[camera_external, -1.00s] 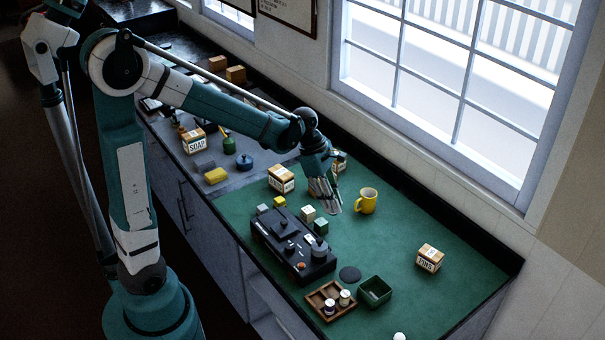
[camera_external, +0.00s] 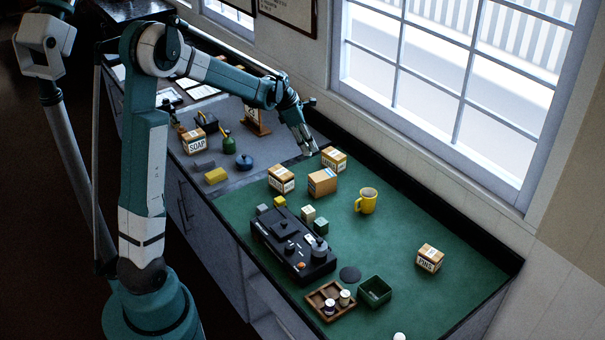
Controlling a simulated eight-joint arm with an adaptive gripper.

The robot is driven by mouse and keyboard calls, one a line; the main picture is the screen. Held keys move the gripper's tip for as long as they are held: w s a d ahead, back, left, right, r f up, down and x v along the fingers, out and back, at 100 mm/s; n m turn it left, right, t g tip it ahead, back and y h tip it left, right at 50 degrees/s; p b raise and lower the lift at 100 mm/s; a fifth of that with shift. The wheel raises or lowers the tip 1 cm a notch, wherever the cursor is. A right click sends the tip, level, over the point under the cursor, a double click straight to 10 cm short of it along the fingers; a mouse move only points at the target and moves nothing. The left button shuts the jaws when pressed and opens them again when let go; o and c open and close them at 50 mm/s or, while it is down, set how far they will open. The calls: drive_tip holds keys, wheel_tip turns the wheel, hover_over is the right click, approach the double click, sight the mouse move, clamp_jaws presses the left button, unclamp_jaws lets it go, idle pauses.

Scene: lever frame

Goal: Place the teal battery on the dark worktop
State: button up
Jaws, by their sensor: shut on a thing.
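My gripper (camera_external: 307,150) points down over the back edge of the counter, near where the grey section meets the green one. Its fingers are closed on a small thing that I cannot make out. I cannot pick out the teal battery anywhere else in view. A black worktop (camera_external: 125,10) lies at the far upper left, partly behind my arm. A grey worktop section (camera_external: 245,185) lies between it and the green surface (camera_external: 400,220).
Boxes (camera_external: 322,183) stand below my gripper, with a yellow mug (camera_external: 366,200) to their right. A black device (camera_external: 290,245), a wooden tray (camera_external: 328,300) and a green bin (camera_external: 374,291) are nearer. A soap box (camera_external: 194,141) stands on grey. The green right side is mostly clear.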

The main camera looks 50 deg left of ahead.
drive_tip(key=s+a+f+n+y, duration=0.2)
drive_tip(key=a+n, duration=0.3)
drive_tip(key=a, duration=2.4)
drive_tip(key=shift+w+a+f, duration=0.1)
drive_tip(key=shift+a+f, duration=0.05)
drive_tip(key=shift+f, duration=1.1)
drive_tip(key=shift+a+f, duration=0.15)
drive_tip(key=shift+f, duration=1.1)
drive_tip(key=shift+t, duration=0.3)
drive_tip(key=shift+f, duration=3.1)
drive_tip(key=shift+f, duration=1.85)
drive_tip(key=shift+f, duration=0.15)
